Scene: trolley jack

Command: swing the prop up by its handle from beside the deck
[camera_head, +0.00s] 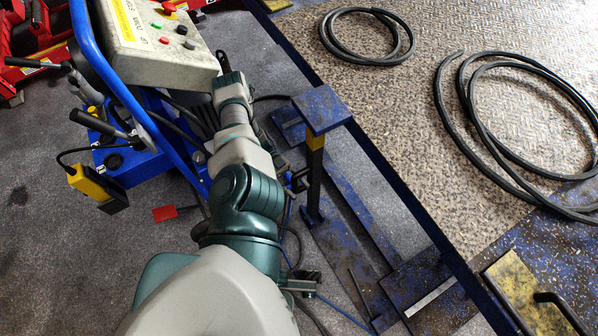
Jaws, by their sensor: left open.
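A blue post with a square blue top plate (321,107), a yellow band and a dark shaft stands upright beside the deck (420,125); it looks like the prop. I cannot tell which part is its handle. A thin rod (358,292) shows low by the blue base plates. My left arm reaches up from the bottom, left of the post. My left gripper (222,64) is small and dark at its far end, beside the control box, apart from the post. It is open, with its fingers hardly visible. My right gripper is out of view.
A control box (150,45) with coloured buttons and a blue tube frame (100,75) stand left of my arm. Black hoses (365,35) lie coiled on the deck. A yellow plate (525,290) with a black bar is at lower right. Cables cross the floor near the post.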

